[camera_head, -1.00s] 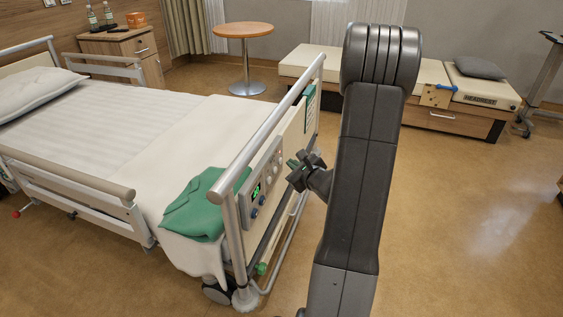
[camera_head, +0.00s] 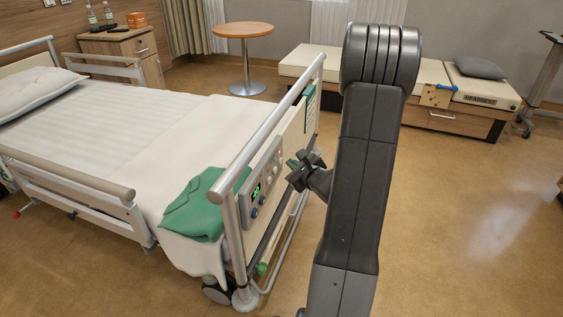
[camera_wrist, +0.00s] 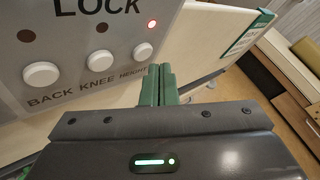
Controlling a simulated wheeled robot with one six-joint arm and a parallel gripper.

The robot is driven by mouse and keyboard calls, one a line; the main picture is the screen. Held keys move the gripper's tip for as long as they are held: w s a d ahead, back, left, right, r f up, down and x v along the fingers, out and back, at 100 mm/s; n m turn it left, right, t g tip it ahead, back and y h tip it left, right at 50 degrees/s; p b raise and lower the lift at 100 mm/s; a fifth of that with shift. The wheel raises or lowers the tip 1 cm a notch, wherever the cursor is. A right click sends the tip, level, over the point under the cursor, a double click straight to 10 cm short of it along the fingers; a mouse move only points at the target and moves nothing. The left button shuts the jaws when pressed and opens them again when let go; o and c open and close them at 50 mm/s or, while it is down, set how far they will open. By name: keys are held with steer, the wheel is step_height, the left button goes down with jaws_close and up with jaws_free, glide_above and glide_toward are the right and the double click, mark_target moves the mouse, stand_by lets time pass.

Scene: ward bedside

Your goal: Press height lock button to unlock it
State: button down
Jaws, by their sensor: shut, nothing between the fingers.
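The bed's control panel (camera_head: 275,172) is on the footboard. In the wrist view the panel (camera_wrist: 75,75) shows the word LOCK above three round white buttons marked BACK, KNEE and HEIGHT. The height button (camera_wrist: 143,51) is the rightmost, and the small light (camera_wrist: 151,24) above it glows red. The lights above the back button (camera_wrist: 41,74) and knee button (camera_wrist: 99,63) are dark. My gripper (camera_wrist: 159,80) is shut and empty, its green fingertips just below and right of the height button. Contact cannot be told. In the head view my gripper (camera_head: 291,163) points at the panel's right side.
A grey rail (camera_head: 268,125) runs along the top of the footboard, close above the panel. A green cloth (camera_head: 195,205) lies on the bed's corner beside it. A green label (camera_wrist: 248,33) is on the board to the right. The floor (camera_head: 445,210) on the right is clear.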

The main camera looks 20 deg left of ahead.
steer(key=shift+a+b, duration=0.3)
steer(key=shift+a, duration=0.1)
steer(key=shift+a, duration=0.4)
stand_by(0.5)
steer(key=shift+d, duration=0.1)
steer(key=shift+d+b, duration=0.35)
steer(key=shift+d, duration=0.35)
steer(key=shift+d, duration=0.15)
steer(key=shift+s+d, duration=0.1)
steer(key=shift+d, duration=2.3)
steer(key=d+r+p, duration=0.1)
steer(key=d+r, duration=0.1)
steer(key=d, duration=0.6)
steer(key=shift+s+p, duration=0.15)
steer(key=shift+p, duration=0.25)
